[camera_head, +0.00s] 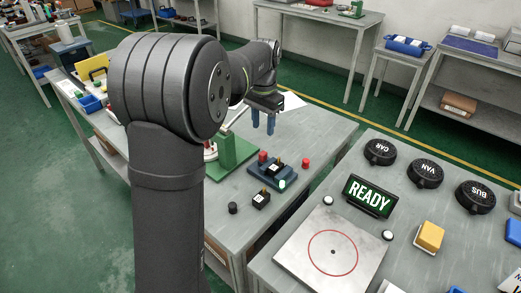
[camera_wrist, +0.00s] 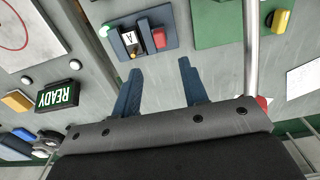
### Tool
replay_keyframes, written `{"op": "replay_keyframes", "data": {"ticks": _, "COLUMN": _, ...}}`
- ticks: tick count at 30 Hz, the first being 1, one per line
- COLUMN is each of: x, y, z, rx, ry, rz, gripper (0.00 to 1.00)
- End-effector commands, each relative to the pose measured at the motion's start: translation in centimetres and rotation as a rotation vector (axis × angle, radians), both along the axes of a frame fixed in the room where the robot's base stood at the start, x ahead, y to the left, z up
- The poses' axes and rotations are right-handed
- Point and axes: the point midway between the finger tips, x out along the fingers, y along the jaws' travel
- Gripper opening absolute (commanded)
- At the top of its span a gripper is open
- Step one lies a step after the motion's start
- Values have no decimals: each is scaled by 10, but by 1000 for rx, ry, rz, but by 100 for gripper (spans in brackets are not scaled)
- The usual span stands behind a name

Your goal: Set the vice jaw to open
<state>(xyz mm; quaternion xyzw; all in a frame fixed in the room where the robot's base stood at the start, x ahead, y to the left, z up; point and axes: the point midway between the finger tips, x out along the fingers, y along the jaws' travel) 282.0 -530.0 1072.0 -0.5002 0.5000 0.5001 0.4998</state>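My gripper (camera_head: 263,124) is open and empty above the back of the middle table. In the wrist view its two blue fingers stand apart (camera_wrist: 160,66), with only grey table between them. A dark blue fixture (camera_head: 265,178) sits on the table in front of the gripper. It holds a dark block with a white label and has a red part; it also shows ahead of the fingers in the wrist view (camera_wrist: 119,46). I cannot tell for sure whether this fixture is the vice or how its jaw stands. The fingers are apart from it.
A green stand (camera_head: 235,153) with a lever is left of the fixture, partly behind my arm. A small black block (camera_head: 261,199) and a red knob (camera_head: 306,163) are near the fixture. A lit READY sign (camera_head: 367,196) stands on the right-hand table.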

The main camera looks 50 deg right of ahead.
Motion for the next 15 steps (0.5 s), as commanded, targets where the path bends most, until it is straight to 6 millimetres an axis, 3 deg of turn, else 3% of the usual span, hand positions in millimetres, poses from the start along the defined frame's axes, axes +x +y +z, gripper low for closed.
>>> {"op": "replay_keyframes", "data": {"ticks": 9, "x": 0, "y": 0, "z": -70, "rx": 3, "ry": 2, "rz": 0, "gripper": 40}}
{"op": "replay_keyframes", "data": {"ticks": 15, "x": 0, "y": 0, "z": -99, "rx": 1, "ry": 1, "rz": 0, "gripper": 40}}
